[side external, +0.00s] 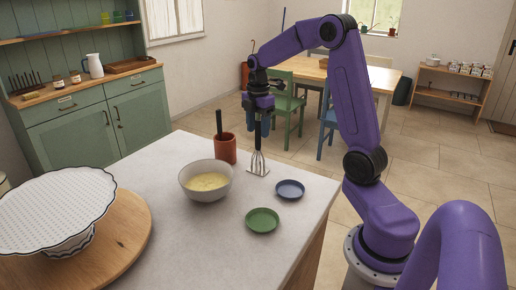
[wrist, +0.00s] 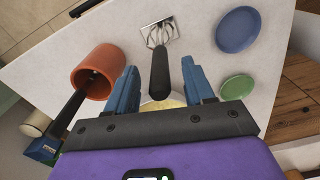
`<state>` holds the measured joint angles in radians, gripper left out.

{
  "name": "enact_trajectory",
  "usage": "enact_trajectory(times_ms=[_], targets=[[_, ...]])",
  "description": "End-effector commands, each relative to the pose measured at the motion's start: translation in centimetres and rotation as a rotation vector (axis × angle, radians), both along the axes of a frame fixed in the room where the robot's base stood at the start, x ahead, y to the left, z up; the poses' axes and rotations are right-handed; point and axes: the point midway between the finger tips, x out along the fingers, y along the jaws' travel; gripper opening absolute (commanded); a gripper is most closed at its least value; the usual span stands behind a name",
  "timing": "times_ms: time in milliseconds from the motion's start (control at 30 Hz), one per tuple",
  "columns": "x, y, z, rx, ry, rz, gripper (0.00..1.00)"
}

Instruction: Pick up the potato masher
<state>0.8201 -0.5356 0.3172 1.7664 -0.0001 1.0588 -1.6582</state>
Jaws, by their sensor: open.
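The potato masher (side external: 258,163) has a wire head and a dark handle, and stands upright on the pale counter with its head down. My gripper (side external: 258,130) is open above the counter, pointing down at the masher. In the wrist view the dark handle of the masher (wrist: 159,75) shows between the two blue fingers of my gripper (wrist: 159,68), with a gap on each side. The fingers partly hide the handle in the side view.
A terracotta crock (side external: 225,148) with a dark-handled utensil stands left of the masher. A bowl of yellow food (side external: 188,181) is in front of the crock. A blue plate (side external: 290,189) and a green plate (side external: 262,220) lie nearer the counter's right edge.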

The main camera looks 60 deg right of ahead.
Motion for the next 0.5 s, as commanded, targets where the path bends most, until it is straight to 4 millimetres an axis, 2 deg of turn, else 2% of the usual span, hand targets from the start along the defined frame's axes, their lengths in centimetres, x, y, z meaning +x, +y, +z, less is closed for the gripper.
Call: enact_trajectory(times_ms=[133,400,467,500], targets=[[0.0,0.0,-1.5,0.000,0.002,0.001,0.53],[0.0,0.0,-1.7,0.000,-0.001,0.000,0.53],[0.0,0.0,-1.7,0.000,-0.001,0.000,0.36],[0.0,0.0,-1.7,0.000,-0.001,0.000,0.23]])
